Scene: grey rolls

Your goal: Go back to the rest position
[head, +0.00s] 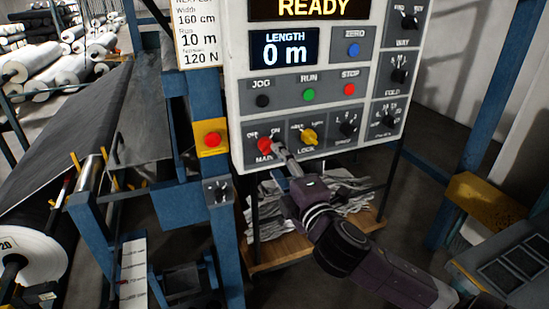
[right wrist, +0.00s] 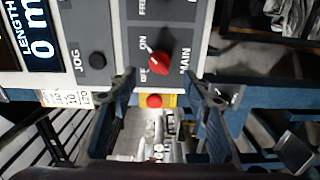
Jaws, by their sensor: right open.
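My right gripper (head: 280,148) is in front of the lower left of the control panel (head: 285,119), beside the red MAIN knob (head: 265,144). In the right wrist view the two fingers (right wrist: 160,84) stand apart with nothing between them. The red MAIN knob (right wrist: 160,63) shows just beyond the fingertips, and its pale pointer tip lies toward the ON label. In the head view the gripper partly covers the knob's right side. I cannot tell whether a finger touches the panel. My left gripper is not in view.
The display (head: 310,8) reads READY and the length display (head: 284,49) reads 0 m. A red button on a yellow box (head: 212,139) is to the left. A wooden shelf (head: 275,252) with crumpled material lies below.

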